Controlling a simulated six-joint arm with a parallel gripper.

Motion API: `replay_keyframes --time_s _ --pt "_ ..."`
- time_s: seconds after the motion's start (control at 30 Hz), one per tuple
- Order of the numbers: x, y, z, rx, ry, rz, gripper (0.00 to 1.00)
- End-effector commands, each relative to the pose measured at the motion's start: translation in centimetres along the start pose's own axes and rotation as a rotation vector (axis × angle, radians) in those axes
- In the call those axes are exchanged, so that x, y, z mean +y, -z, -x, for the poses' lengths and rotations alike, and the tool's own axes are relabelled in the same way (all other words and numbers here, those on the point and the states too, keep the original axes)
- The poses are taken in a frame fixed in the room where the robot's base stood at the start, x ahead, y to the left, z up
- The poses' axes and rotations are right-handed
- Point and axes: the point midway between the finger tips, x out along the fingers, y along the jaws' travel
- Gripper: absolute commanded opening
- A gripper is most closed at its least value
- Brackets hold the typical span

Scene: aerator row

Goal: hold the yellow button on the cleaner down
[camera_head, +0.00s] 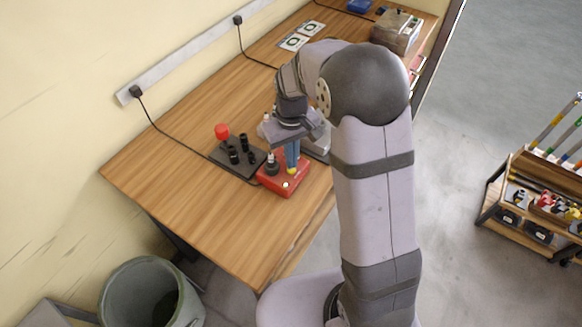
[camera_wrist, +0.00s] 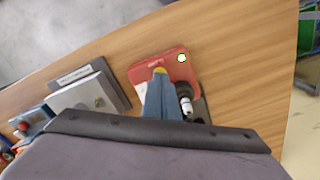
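The cleaner is a red box (camera_head: 283,184) near the front edge of the table; it also shows in the wrist view (camera_wrist: 178,70). Its yellow button (camera_wrist: 160,70) peeks out past my fingertips, and a bit of it shows in the head view (camera_head: 292,171). My gripper (camera_head: 292,166) points down with its blue fingers together, empty. In the wrist view the fingertips (camera_wrist: 159,78) overlap the button and seem to touch it; how far it is pressed is hidden. A small round light (camera_wrist: 181,58) on the box looks bright white-green. A black and silver fitting (camera_wrist: 185,98) stands beside the fingers.
A dark plate with a red knob (camera_head: 222,131) and several black posts stands left of the cleaner. A grey device (camera_wrist: 93,92) lies on its other side. The table (camera_head: 190,205) is clear at its near left. A bin (camera_head: 150,290) stands on the floor.

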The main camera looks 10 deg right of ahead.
Motion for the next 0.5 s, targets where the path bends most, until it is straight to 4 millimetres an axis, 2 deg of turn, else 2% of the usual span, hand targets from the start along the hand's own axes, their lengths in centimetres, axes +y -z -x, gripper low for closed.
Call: replay_keyframes --time_s 0.5 --pt "0.00 0.00 -0.97 0.000 0.000 0.000 0.00"
